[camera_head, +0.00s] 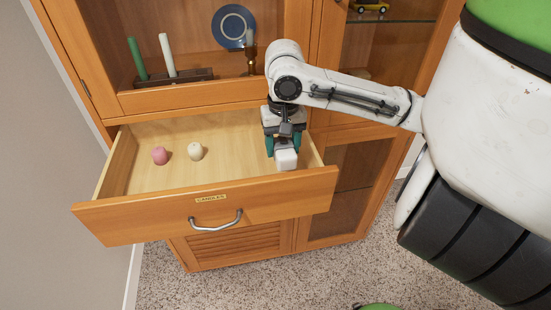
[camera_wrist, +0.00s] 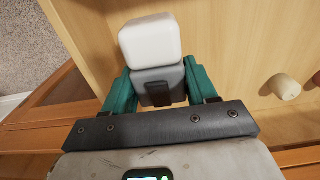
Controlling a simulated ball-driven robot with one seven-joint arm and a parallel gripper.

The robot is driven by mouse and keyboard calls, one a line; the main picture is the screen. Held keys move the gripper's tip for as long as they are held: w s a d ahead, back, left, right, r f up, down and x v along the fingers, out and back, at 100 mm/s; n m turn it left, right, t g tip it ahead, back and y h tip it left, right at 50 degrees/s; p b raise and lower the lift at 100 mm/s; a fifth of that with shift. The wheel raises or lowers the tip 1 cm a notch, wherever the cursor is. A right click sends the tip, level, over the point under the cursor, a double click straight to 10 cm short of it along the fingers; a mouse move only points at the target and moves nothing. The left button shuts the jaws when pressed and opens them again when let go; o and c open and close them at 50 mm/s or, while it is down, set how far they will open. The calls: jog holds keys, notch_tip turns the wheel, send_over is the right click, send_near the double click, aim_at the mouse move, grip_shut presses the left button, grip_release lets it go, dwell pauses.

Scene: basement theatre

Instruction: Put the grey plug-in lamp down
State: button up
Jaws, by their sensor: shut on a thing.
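The plug-in lamp (camera_head: 286,159) has a white block-shaped end and a grey body. In the wrist view the grey body (camera_wrist: 158,84) sits between the two green fingers, with the white end (camera_wrist: 150,40) beyond them. My gripper (camera_head: 284,143) is shut on the lamp, inside the right end of the open drawer (camera_head: 165,215). I cannot tell whether the lamp touches the drawer bottom.
A pink candle (camera_head: 160,155) and a cream candle (camera_head: 195,151) stand in the drawer's left half. The drawer's label seems to read "CANDLES". Above are a candle holder (camera_head: 170,78) and a blue plate (camera_head: 233,26). The drawer's middle is clear.

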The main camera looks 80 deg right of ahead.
aim_at(276, 160)
jog(key=shift+w+f, duration=0.45)
jog(key=shift+f, duration=0.1)
jog(key=shift+w+a+f, duration=0.1)
jog(key=shift+w+f, duration=0.1)
jog(key=shift+f, duration=0.75)
jog(key=shift+w+f, duration=0.15)
jog(key=shift+f, duration=0.8)
jog(key=shift+f, duration=0.1)
jog(key=shift+f, duration=0.1)
jog(key=o, duration=1.4)
notch_tip(276, 160, up, 12)
jog(key=shift+r+p, duration=0.2)
jog(key=shift+p, duration=0.3)
